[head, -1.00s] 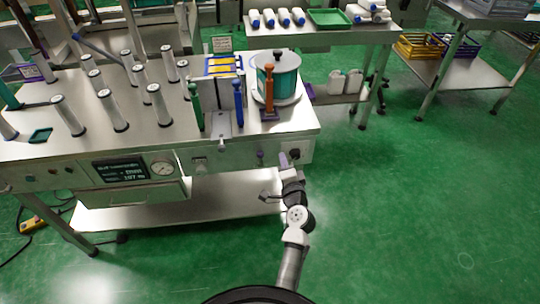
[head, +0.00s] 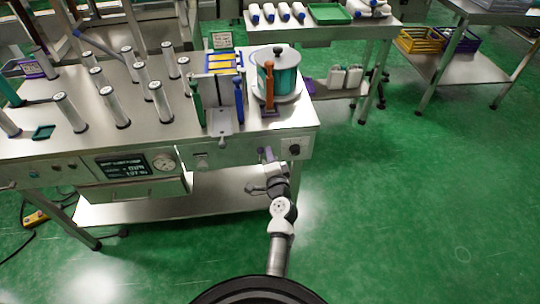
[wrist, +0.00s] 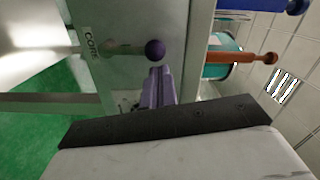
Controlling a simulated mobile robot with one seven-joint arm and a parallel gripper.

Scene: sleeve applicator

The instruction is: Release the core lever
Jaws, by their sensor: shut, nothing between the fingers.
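The core lever (wrist: 154,50) is a short grey rod with a purple ball on its end. It sticks out of the bench's front panel beside a label reading "CORE" in the wrist view. My gripper (wrist: 158,72) has purple fingers, shut and empty. Their tips are just below the ball in the wrist view; I cannot tell whether they touch it. In the head view my gripper (head: 267,155) is at the front panel, left of a black knob, and the lever cannot be told apart from it there.
The steel bench (head: 150,128) carries several upright grey cylinders, a teal pot (head: 278,78) and upright green, blue and orange handles. The orange handle (wrist: 240,57) also shows in the wrist view. A lower shelf (head: 215,200) is below. Green floor is open to the right.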

